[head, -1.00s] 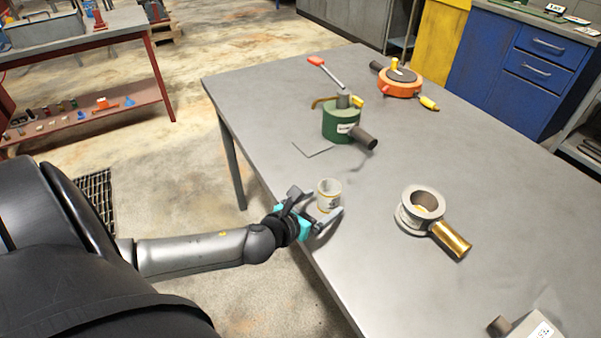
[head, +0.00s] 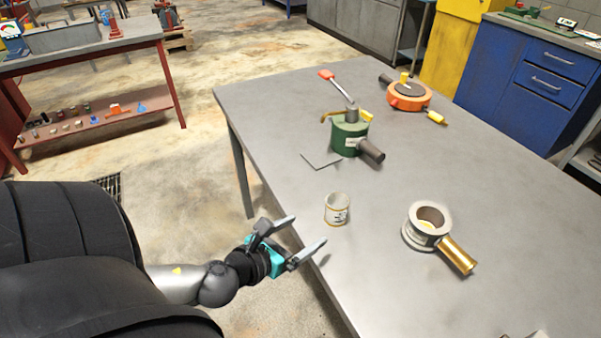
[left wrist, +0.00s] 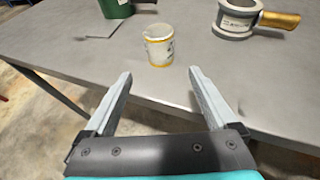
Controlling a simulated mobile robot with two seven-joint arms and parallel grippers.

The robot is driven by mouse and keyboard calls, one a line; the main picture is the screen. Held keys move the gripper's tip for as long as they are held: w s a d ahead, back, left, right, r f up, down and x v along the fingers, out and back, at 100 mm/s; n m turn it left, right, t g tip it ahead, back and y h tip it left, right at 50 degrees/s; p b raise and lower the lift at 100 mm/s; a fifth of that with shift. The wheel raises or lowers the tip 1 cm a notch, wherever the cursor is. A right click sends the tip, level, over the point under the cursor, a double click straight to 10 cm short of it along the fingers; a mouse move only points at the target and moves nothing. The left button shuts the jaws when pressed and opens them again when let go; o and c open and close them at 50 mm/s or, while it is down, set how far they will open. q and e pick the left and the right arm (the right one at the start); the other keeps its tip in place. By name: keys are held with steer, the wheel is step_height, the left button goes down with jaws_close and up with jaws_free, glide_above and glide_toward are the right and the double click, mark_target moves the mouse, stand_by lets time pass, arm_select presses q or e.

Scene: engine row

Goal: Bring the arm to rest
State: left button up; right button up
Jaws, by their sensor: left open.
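My left gripper (head: 304,238) is open and empty at the near left edge of the grey table (head: 420,290). Its two fingers point toward a small white cup with yellowish bands (head: 337,209), which stands upright on the table just beyond the fingertips, apart from them. In the left wrist view the open fingers (left wrist: 158,85) frame bare table and the cup (left wrist: 158,47) stands ahead of them. My right gripper is in neither view.
A green cylindrical device (head: 348,136) with a lever stands behind the cup. A grey ring-shaped part with a brass handle (head: 457,255) lies to the right. An orange round device (head: 408,98) sits at the back. Open floor (head: 205,160) lies left of the table.

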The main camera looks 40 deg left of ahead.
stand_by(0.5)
arm_select(q)
steer(key=s+d+f+n+g, duration=0.1)
steer(key=s+d+n+g, duration=0.45)
steer(key=n, duration=1.15)
steer(key=s+d+f+n+g, duration=0.2)
steer(key=s+d+n+g, duration=0.3)
steer(key=n, duration=1.2)
steer(key=s+f+b, duration=0.2)
steer(key=s+f, duration=0.1)
steer(key=f, duration=2)
steer(key=s+a+f+g+b, duration=0.1)
steer(key=s+a+f+g, duration=0.1)
steer(key=s+f, duration=1.3)
steer(key=shift+f, duration=0.35)
